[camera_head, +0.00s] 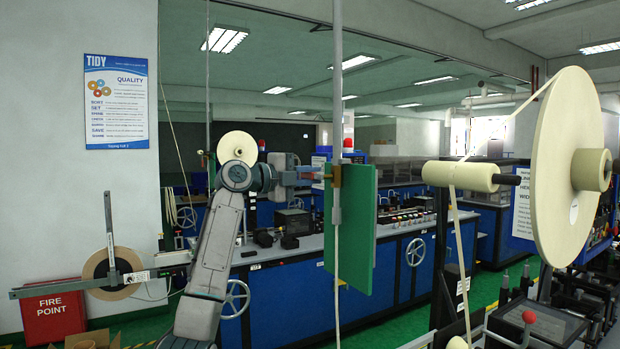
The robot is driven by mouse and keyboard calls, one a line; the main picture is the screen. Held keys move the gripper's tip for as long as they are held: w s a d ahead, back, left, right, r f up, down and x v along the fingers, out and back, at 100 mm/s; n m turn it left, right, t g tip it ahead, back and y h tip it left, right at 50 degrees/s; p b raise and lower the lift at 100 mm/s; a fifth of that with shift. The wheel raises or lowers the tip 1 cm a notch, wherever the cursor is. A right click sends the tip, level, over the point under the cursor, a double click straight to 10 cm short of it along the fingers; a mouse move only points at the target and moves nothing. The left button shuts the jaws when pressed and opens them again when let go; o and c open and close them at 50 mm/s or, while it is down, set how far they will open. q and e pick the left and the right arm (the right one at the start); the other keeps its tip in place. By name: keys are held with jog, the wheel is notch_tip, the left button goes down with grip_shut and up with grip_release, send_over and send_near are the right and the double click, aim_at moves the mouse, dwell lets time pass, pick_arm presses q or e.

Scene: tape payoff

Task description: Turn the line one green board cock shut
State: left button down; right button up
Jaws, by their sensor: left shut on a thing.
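The green board (358,235) hangs upright on a grey vertical pipe (337,110) near the middle of the view. A small brass-coloured cock (336,176) sits on the pipe at the board's upper left edge. My left gripper (316,174) reaches in from the left at the same height, its jaws shut on the cock's handle. The jaws hide most of the handle, so its exact angle cannot be told. My right gripper is out of view.
A large cream tape reel (568,165) and a roller (460,176) stand at the right, with tape running between them. A blue bench (290,292) with handwheels lies behind the board. A smaller reel (112,272) on a bracket stands at the left.

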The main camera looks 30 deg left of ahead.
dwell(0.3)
pick_arm(q)
jog(key=c, duration=1.4)
grip_release()
jog(key=shift+o, duration=0.2)
jog(key=shift+s+a+f+b, duration=0.15)
jog(key=shift+s+a+b, duration=0.1)
jog(key=shift+s+b, duration=0.2)
jog(key=b+v, duration=0.4)
jog(key=v, duration=0.5)
jog(key=shift+s+a, duration=0.15)
jog(key=shift+s, duration=0.2)
